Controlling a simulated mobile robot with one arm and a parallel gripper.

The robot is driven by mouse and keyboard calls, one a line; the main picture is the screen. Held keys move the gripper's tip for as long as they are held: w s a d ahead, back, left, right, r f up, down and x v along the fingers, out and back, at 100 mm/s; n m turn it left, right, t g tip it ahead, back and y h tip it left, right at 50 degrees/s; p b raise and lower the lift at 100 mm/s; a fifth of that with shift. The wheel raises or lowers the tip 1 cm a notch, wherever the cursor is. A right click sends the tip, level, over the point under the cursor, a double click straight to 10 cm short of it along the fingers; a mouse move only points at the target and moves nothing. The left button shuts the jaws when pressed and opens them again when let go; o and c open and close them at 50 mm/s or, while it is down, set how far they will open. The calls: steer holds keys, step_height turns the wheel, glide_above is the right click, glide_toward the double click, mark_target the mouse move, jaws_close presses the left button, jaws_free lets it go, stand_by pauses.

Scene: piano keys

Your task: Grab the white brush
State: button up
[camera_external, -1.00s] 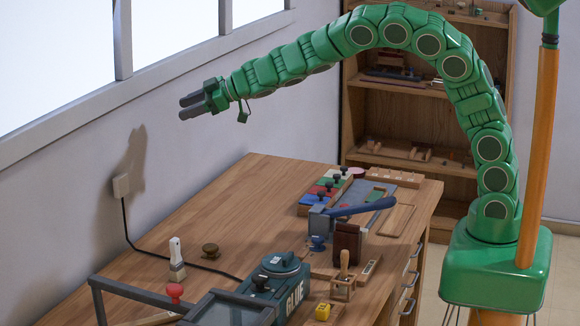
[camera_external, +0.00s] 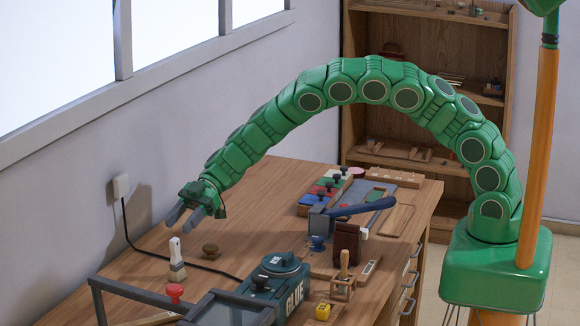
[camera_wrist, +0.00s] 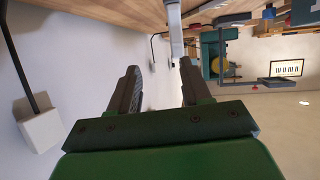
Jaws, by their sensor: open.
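The white brush (camera_external: 176,251) stands upright on the wooden table toward its left side, with a white handle on top and a tan lower part. My gripper (camera_external: 180,226) is open and empty. Its fingers point down and left, just above the brush's handle and apart from it. In the wrist view, my gripper (camera_wrist: 160,68) shows two spread fingers, and the brush (camera_wrist: 175,32) is a pale upright shape beyond them, nearer the right finger. Its lower end is cut off by the top edge.
A dark round knob (camera_external: 210,250) stands right of the brush. A black cord from the wall outlet (camera_external: 122,186) runs behind it. The green glue box (camera_external: 280,279), red knob (camera_external: 175,292) and grey frame (camera_external: 105,296) are nearer the front. The wooden table (camera_external: 245,195) is clear behind.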

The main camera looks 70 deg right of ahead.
mark_target(171, 249)
steer(key=shift+g, duration=0.5)
steer(key=shift+s+x, duration=0.35)
steer(key=shift+x, duration=1.15)
steer(key=shift+s+x, duration=0.3)
steer(key=shift+x, duration=1.2)
steer(key=shift+s+x, duration=0.35)
steer(key=shift+x, duration=1.1)
steer(key=shift+f, duration=0.15)
jaws_close()
